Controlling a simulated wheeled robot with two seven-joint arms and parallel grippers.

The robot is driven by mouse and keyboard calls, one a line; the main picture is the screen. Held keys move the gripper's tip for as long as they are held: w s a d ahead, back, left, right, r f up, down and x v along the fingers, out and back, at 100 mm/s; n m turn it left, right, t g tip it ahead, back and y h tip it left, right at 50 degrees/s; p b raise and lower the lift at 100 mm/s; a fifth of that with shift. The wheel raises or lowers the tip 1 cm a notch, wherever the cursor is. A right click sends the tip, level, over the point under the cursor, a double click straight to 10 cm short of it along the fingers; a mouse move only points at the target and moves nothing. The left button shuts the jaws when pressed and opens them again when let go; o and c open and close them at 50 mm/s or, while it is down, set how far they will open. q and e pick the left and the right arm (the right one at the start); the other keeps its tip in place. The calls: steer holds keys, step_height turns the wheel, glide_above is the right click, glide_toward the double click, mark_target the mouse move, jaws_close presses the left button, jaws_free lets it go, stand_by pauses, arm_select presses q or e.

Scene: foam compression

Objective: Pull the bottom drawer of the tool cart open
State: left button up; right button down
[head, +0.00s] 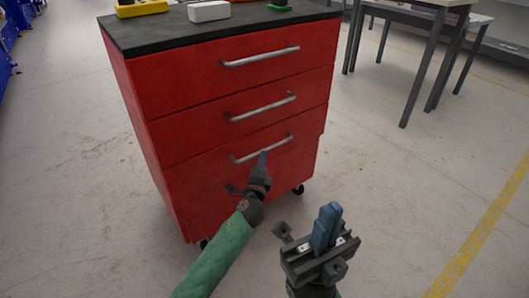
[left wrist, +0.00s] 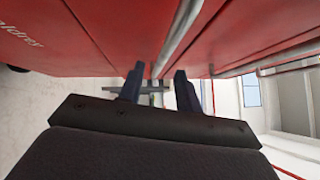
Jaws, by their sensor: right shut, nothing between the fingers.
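The red tool cart (head: 150,110) stands in front of me with three drawers, each with a metal bar handle. The bottom drawer (head: 205,185) looks shut or nearly so. Its handle (head: 275,146) is partly covered by my left gripper (head: 263,158), which is at the bar's middle. In the left wrist view, the two dark fingers of my left gripper (left wrist: 158,88) stand apart, with a handle bar (left wrist: 180,35) running in line with the gap between them. Contact cannot be told. My right gripper (head: 327,226) is shut and empty, apart from the cart at the lower right.
The cart's black top (head: 215,28) carries a yellow item (head: 142,8), a white block (head: 208,11) and a green item (head: 279,6). A table with dark legs (head: 425,65) stands at the back right. Open floor (head: 410,180) lies right of the cart.

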mark_target(265, 149)
arm_select(q)
steer(key=shift+b+x, duration=0.6)
steer(key=shift+x, duration=2.4)
jaws_close()
